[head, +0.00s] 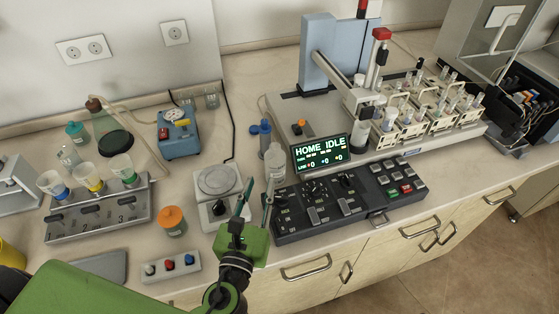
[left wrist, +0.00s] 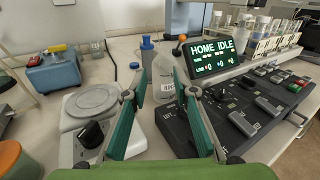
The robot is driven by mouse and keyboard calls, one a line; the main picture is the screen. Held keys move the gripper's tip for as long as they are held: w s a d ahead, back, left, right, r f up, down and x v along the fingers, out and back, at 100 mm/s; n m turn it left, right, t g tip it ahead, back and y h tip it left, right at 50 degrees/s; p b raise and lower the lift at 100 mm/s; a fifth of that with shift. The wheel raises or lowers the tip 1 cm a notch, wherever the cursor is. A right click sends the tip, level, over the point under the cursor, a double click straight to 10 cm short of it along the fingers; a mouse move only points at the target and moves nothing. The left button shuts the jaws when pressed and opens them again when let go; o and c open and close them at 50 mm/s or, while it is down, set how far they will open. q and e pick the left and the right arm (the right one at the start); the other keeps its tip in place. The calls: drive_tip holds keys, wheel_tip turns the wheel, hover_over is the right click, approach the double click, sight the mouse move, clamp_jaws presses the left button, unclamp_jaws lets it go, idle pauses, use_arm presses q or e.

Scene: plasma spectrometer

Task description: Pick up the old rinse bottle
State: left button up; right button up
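A translucent whitish bottle with a small label (left wrist: 164,72) stands upright beside the display in the left wrist view, and in the head view the bottle (head: 275,163) stands left of the dark control panel. My left gripper (head: 260,186) is open and empty, in front of the bottle. In the left wrist view the bottle shows between and beyond the fingers, whose tips partly cover it. My right gripper is out of view.
The control panel (head: 350,202) and green-lit display (head: 321,153) are close on the right. An orange-capped jar (head: 173,221) and a funnel rack (head: 98,213) stand farther left.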

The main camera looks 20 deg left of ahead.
sight(274, 152)
use_arm(q)
drive_tip(key=shift+w+d+r+m+h+p, duration=0.15)
drive_tip(key=shift+w+d+m+p, duration=0.1)
drive_tip(key=shift+w+m, duration=0.15)
drive_tip(key=shift+w+d+r+m+h+p, duration=0.1)
drive_tip(key=shift+w+d+m+h+p, duration=0.1)
drive_tip(key=shift+w+m, duration=0.15)
drive_tip(key=w, duration=0.1)
drive_tip(key=w+p, duration=0.1)
drive_tip(key=w, duration=0.2)
drive_tip(key=shift+a+r+p, duration=0.2)
drive_tip(key=shift+a+p, duration=0.05)
drive_tip(key=shift+p, duration=0.05)
drive_tip(key=shift+w+f, duration=0.15)
drive_tip(key=shift+w, duration=0.5)
drive_tip(key=shift+w+f, duration=0.15)
drive_tip(key=shift+w, duration=0.45)
drive_tip(key=shift+w+a+p, duration=0.2)
drive_tip(key=shift+w+p, duration=0.3)
drive_tip(key=shift+w, duration=0.55)
drive_tip(key=shift+w+a+f, duration=0.1)
drive_tip(key=shift+w, duration=1.15)
drive_tip(key=shift+w+f, duration=0.15)
drive_tip(key=shift+w, duration=0.3)
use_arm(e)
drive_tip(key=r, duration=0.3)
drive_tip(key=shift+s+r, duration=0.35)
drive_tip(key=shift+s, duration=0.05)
